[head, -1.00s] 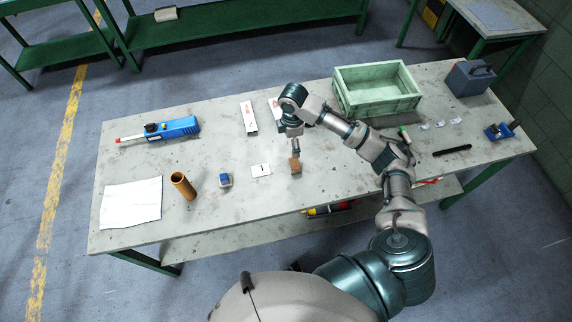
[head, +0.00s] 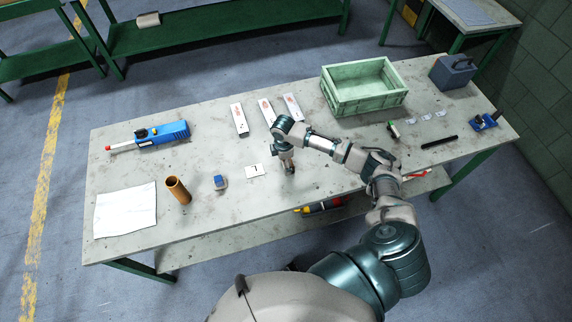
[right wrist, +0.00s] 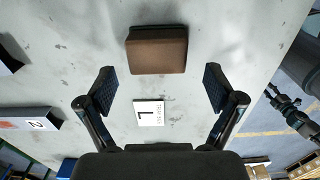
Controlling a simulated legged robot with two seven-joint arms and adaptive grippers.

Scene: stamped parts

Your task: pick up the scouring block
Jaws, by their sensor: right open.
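The scouring block, a brown rectangular block (right wrist: 157,50), lies on the grey table in the right wrist view, at the top middle. My right gripper (right wrist: 160,76) is open and empty. Its two fingers stand wide apart, and the block lies just ahead of the gap between them, nearly in line with it. In the head view my right gripper (head: 289,170) is low over the table and hides the block. A white card marked 1 (right wrist: 149,113) lies between the fingers in the right wrist view; it also shows in the head view (head: 254,171). My left gripper is not in view.
On the table (head: 330,160) are a small blue block (head: 220,182), a brown tube (head: 178,190), a white sheet (head: 125,210) and a blue torch-like tool (head: 150,135).

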